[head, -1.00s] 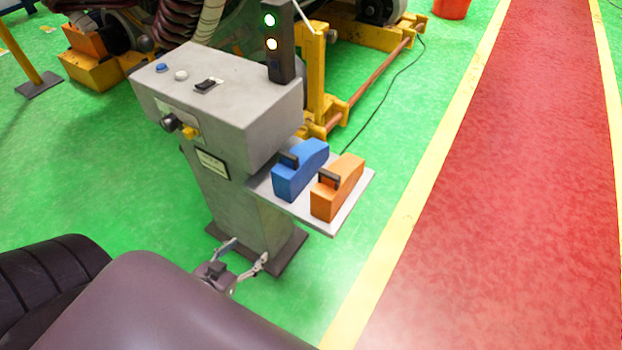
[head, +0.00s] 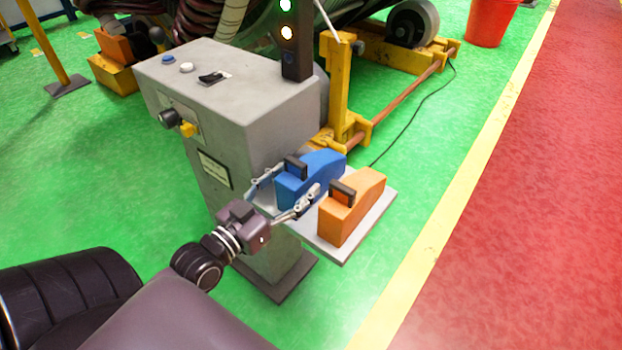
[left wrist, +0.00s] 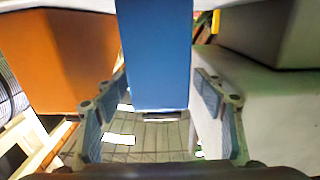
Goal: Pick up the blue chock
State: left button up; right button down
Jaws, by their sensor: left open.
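The blue chock (head: 314,176) sits on the grey shelf (head: 341,252) on the side of the control box, with a black handle at its near end. My left gripper (head: 285,193) is open at the near end of the blue chock, one finger on each side of it. In the left wrist view, the blue chock (left wrist: 155,55) is centred between the two open fingers (left wrist: 160,115), with a gap on both sides. The right gripper is not in view.
An orange chock (head: 350,207) stands close to the right of the blue one. The grey control box (head: 240,110) rises just left of the shelf, with a signal light (head: 290,35) on top. Green floor lies around, with a yellow-edged red lane at right.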

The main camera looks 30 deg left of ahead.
aim_at(322, 156)
pick_arm(q)
jog(key=shift+w+f, duration=0.1)
jog(key=shift+w, duration=0.5)
jog(key=w, duration=0.4)
jog(key=shift+w+d, duration=0.25)
jog(key=shift+w, duration=0.35)
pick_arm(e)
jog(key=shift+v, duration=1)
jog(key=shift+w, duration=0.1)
pick_arm(q)
jog(key=c, duration=1.2)
jog(key=shift+c, duration=0.9)
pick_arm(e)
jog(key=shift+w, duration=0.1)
pick_arm(q)
jog(key=shift+r, duration=0.2)
